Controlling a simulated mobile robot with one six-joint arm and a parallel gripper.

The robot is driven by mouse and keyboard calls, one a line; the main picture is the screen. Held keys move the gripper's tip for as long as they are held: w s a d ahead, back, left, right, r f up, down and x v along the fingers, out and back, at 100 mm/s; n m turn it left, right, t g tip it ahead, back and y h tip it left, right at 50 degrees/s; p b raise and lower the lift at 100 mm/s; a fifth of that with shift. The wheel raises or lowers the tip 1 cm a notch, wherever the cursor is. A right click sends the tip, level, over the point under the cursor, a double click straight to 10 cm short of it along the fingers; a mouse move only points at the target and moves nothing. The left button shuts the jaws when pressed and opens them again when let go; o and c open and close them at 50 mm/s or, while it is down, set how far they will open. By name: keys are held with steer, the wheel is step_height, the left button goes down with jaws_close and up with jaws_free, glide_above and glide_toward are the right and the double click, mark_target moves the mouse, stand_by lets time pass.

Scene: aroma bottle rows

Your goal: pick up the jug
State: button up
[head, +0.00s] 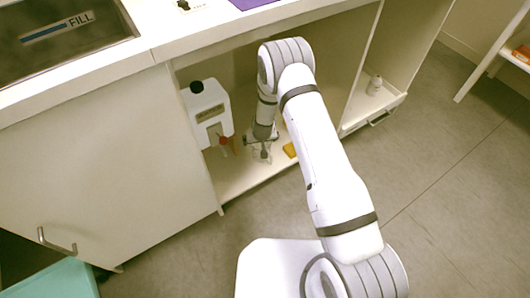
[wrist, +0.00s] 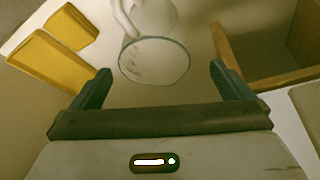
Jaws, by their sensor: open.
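The jug (wrist: 155,50) is clear, with a round rim facing my gripper and a handle at its upper left in the wrist view. It lies between and just beyond the two fingers of my gripper (wrist: 160,82), which are spread wide apart. A gap shows on each side of the jug, and the fingers are not closed on it. In the head view my gripper (head: 263,134) reaches down into the open cabinet under the counter. The jug (head: 262,155) shows there only as a faint clear shape below the gripper, partly hidden by it.
Yellow blocks (wrist: 75,25) lie left of the jug in the wrist view; a wooden open box (wrist: 262,68) is at right. In the head view a white canister (head: 208,108) with a black cap stands left of my gripper. The counter (head: 195,28) overhangs the cabinet.

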mark_target(256, 153)
steer(key=b+x, duration=0.1)
steer(key=x, duration=0.1)
steer(key=b+x, duration=0.1)
steer(key=x, duration=0.2)
steer(key=b+x, duration=0.1)
steer(key=x, duration=0.2)
steer(key=shift+s+d+f, duration=0.2)
steer(key=shift+s+d, duration=0.05)
steer(key=shift+d, duration=0.2)
steer(key=c, duration=1.1)
